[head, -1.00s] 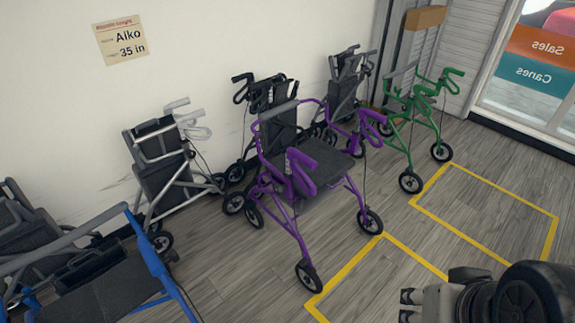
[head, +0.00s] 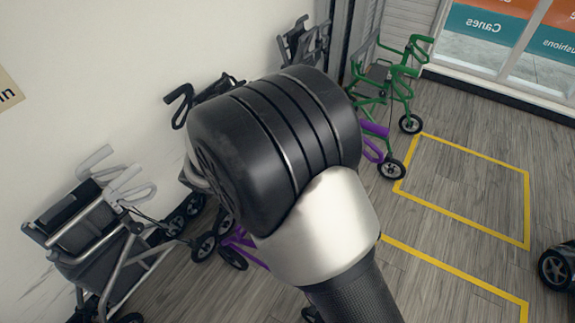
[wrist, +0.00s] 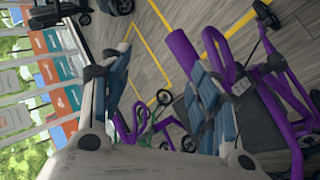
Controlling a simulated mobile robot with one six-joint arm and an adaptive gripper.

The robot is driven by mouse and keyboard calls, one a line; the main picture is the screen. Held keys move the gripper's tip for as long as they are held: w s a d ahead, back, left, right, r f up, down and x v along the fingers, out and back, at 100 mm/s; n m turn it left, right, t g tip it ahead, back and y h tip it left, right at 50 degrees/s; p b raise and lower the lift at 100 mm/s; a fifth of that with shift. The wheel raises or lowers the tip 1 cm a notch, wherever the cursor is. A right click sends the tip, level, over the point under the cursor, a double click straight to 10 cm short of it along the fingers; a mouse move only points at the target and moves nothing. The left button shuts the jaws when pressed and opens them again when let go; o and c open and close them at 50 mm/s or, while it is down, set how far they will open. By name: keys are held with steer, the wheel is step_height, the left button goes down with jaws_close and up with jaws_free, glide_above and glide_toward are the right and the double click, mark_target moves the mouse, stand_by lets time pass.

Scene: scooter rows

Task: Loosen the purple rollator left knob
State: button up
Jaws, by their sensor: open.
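The purple rollator (head: 373,155) is mostly hidden behind my arm in the head view; only a purple grip and some lower tubing show. In the wrist view its purple tubing (wrist: 287,82) and dark seat (wrist: 258,118) fill the right side. A thick purple handle (wrist: 181,52) stands close to the right finger. My gripper (wrist: 163,60) is open, with blue-padded fingers well apart and nothing clearly between the pads. I cannot make out the left knob for certain. My gripper's fingers are hidden in the head view.
A grey rollator (head: 95,235) stands at the left by the wall. A green rollator (head: 395,75) stands beyond, near the shop window. Other dark walkers stand along the wall. Yellow floor lines (head: 465,205) mark mostly clear floor at the right.

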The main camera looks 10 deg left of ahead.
steer(key=s+a+f+n+t+h, duration=0.1)
steer(key=s+a+f+t, duration=0.15)
steer(key=a+f, duration=0.4)
steer(key=s+a+f+n+t+h, duration=0.1)
steer(key=a+f+t, duration=0.25)
steer(key=f, duration=0.55)
steer(key=s+a+f+n+t+y, duration=0.1)
steer(key=s+f+n+t+y, duration=0.1)
steer(key=s+f+t, duration=0.35)
steer(key=s+f+n+t+y, duration=0.1)
steer(key=s+f+t+y, duration=0.15)
steer(key=f, duration=0.65)
steer(key=shift+n+t, duration=0.3)
steer(key=shift+t, duration=0.1)
steer(key=x, duration=1.1)
steer(key=shift+w+d+f+b, duration=0.1)
steer(key=shift+w+f+b, duration=0.05)
steer(key=shift+w+b, duration=0.25)
steer(key=shift+c, duration=0.4)
steer(key=shift+s, duration=0.1)
steer(key=c, duration=1)
